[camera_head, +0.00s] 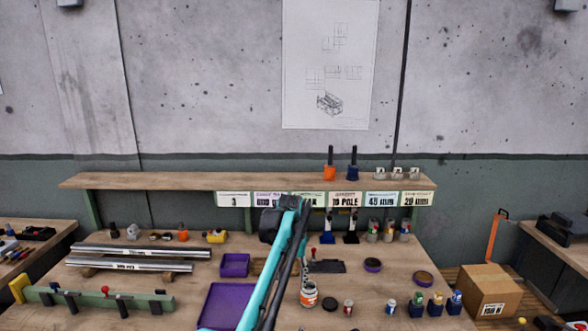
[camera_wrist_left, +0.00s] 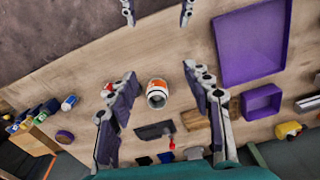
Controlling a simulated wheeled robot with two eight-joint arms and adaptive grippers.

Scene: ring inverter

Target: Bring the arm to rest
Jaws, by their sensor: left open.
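My left arm (camera_head: 271,275) rises from the bottom of the head view across the middle of the workbench (camera_head: 370,310). Its dark end is partly hidden, and its fingers cannot be made out there. My right gripper cannot be made out in the head view.
A purple tray (camera_head: 222,303) and a smaller purple bin (camera_head: 235,265) lie left of my arm. Metal rails (camera_head: 140,252) lie farther left. A shelf (camera_head: 150,181) runs along the back. Blue-based bottles (camera_head: 436,304) stand at the right; a cardboard box (camera_head: 489,287) is beyond them.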

